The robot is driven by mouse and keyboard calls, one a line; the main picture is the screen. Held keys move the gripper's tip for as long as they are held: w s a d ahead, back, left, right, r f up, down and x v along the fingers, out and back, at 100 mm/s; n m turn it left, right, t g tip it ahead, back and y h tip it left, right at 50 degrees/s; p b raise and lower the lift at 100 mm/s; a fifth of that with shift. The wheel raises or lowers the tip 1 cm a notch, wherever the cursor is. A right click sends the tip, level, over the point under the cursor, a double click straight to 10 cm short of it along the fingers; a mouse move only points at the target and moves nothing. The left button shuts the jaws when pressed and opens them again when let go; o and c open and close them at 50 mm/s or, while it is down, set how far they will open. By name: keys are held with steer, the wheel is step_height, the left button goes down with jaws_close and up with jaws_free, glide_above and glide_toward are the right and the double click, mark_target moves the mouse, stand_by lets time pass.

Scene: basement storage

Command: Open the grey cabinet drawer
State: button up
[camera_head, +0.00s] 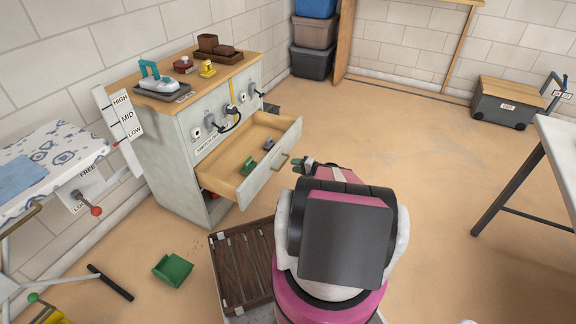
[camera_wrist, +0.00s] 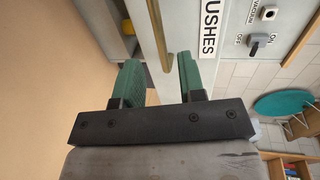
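The grey cabinet (camera_head: 180,150) with a wooden top stands against the wall on the left in the head view. Its upper drawer (camera_head: 259,180) is pulled well out, with small green and dark items inside. The drawer's handle (camera_head: 279,163) is on its front. My gripper (camera_head: 308,166) is just to the right of the drawer front, its fingers partly hidden by my arm.
An ironing board (camera_head: 50,165) is at left. A table (camera_head: 560,150) and a grey wheeled box (camera_head: 504,103) are at right. The middle floor is clear.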

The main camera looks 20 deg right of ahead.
steer(key=shift+v, duration=2)
